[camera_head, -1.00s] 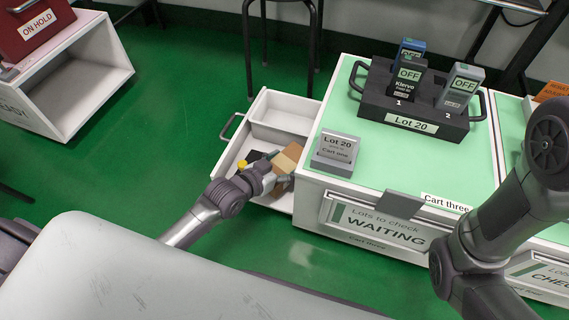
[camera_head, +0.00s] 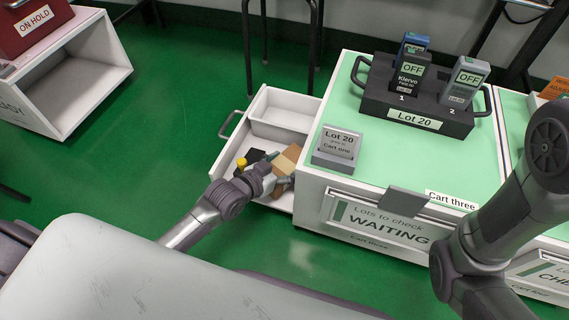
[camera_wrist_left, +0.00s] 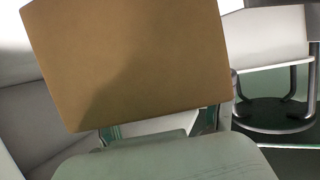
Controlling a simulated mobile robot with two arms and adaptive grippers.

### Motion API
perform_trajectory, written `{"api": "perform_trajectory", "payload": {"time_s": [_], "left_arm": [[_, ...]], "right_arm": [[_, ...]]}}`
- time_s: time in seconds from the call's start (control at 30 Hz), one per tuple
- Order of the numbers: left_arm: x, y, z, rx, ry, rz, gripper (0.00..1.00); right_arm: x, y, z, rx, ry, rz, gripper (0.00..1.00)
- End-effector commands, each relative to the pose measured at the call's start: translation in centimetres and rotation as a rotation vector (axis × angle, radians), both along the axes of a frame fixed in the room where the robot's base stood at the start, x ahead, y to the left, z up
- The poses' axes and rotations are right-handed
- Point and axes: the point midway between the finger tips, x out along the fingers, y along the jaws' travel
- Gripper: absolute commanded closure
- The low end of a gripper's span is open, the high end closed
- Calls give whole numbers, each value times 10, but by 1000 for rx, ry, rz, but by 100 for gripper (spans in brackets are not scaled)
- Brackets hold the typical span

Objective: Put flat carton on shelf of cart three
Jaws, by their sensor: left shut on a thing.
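The flat carton (camera_head: 287,160) is brown and sits tilted over the open white drawer (camera_head: 292,116) at the left side of cart three (camera_head: 410,160). My left gripper (camera_head: 279,178) is shut on it. In the left wrist view the carton (camera_wrist_left: 130,60) fills the upper middle, and parts of my left fingers (camera_wrist_left: 160,128) show at its lower edge. Whether the carton touches the drawer floor I cannot tell. Cart three has a pale green top and a front panel reading "WAITING". Its shelf is not clearly visible. My right arm enters at the right; its gripper is out of view.
On the cart top stand a dark Lot 20 carrier (camera_head: 420,112) with several testers and a grey Lot 20 sign (camera_head: 337,150). A yellow-topped item (camera_head: 241,163) and a black item (camera_head: 254,155) are in the drawer. An open white unit (camera_head: 85,75) stands far left; green floor lies between.

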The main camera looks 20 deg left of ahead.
Motion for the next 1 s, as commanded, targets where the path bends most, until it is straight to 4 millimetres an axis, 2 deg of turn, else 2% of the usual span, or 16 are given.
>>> {"api": "perform_trajectory", "payload": {"time_s": [0.33, 0.37, 0.5, 0.87, 1.0], "left_arm": [[1, 0, -6, 0, -3, 0, 80], [1, 0, -6, 0, -3, 0, 24], [1, 0, -6, 0, -2, 0, 1], [-1, 1, -7, 1, 2, 0, 0], [-12, 6, -3, 2, 1, 0, 0]], "right_arm": [[0, 0, -3, 0, 1, 0, 60], [0, 0, -3, 0, 1, 0, 60], [0, 0, -3, 0, 1, 0, 60], [3, 0, -3, 2, 8, 0, 60], [2, 0, -3, 2, 6, 0, 60]]}}
